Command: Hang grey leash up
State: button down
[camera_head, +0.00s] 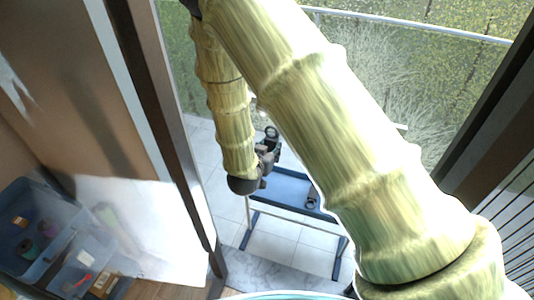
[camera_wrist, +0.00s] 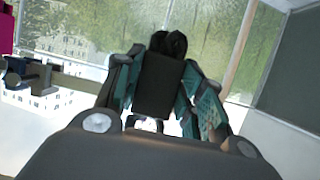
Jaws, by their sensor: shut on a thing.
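In the wrist view, my gripper (camera_wrist: 163,98) has its two teal-and-black fingers on either side of a dark grey, blocky thing (camera_wrist: 158,82) with a black rounded top. It looks like the grey leash, bundled up, but its full shape is hidden. In the head view, my gripper (camera_head: 268,152) is small and far down, beyond my arm, with a dark loop at its upper side. A pale rail with dark blue fittings (camera_wrist: 42,76) stands at the left in the wrist view. I cannot tell whether the held thing touches it.
A blue-topped stand (camera_head: 287,188) with a small dark grey thing (camera_head: 311,198) on it stands below my gripper. A glass balcony railing (camera_head: 420,30) lies behind. A door frame (camera_head: 165,130) is at left, with blue bins (camera_head: 40,185) indoors. A magenta thing (camera_wrist: 12,38) shows at far left.

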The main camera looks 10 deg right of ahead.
jog(key=w+d+b, duration=0.1)
jog(key=w+d, duration=0.4)
jog(key=w, duration=0.2)
jog(key=shift+w, duration=0.3)
dwell(0.9)
dwell(0.4)
jog(key=c, duration=1.7)
grip_release()
jog(key=shift+c, duration=1.1)
jog(key=shift+f+b, duration=0.25)
jog(key=shift+b, duration=0.25)
